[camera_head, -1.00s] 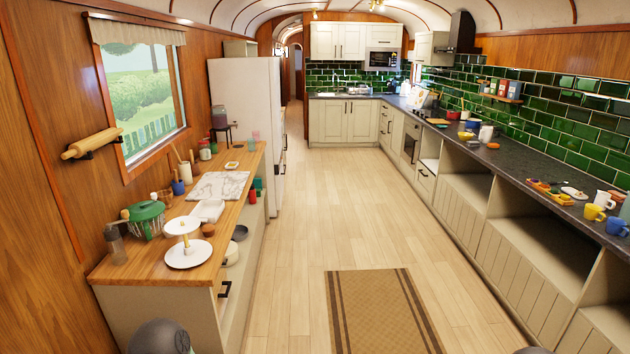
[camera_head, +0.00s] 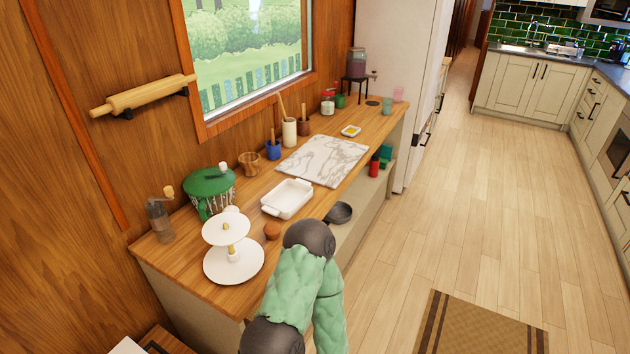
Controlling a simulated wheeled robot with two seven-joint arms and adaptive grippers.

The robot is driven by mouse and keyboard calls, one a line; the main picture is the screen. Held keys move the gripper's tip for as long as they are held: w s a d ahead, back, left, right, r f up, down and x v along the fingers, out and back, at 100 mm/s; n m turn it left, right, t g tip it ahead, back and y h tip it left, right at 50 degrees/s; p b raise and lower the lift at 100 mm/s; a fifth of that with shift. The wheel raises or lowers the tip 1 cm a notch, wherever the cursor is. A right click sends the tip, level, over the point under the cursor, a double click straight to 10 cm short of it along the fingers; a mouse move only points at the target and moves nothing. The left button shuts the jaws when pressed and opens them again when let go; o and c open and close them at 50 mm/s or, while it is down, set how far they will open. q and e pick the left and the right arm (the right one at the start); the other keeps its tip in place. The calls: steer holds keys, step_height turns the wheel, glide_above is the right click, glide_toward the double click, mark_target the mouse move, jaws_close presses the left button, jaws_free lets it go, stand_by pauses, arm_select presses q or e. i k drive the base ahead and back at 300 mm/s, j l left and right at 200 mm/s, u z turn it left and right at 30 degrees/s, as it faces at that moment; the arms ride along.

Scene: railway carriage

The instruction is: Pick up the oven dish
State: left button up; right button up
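The oven dish (camera_head: 288,199) is white and rectangular, with raised sides and small end handles. It sits upright on the wooden counter (camera_head: 185,263), between the marble board and the tiered stand, and looks empty. One of my arms, with green padding and dark joints, rises at the bottom centre in front of the counter. Its upper dark joint is near the counter's front edge, apart from the dish. Neither gripper shows in the view.
A marble board (camera_head: 324,159) lies behind. A rolling pin (camera_head: 145,96) hangs on the wall.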

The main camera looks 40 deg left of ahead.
mark_target(285, 202)
steer(key=i, duration=0.95)
steer(key=i+l+u, duration=0.1)
steer(key=i, duration=0.85)
steer(key=u, duration=0.5)
steer(key=i+u, duration=0.15)
steer(key=u, duration=0.3)
steer(key=l+u, duration=0.1)
steer(key=u, duration=0.4)
steer(key=i+u, duration=0.1)
steer(key=u, duration=0.35)
steer(key=k+l, duration=0.05)
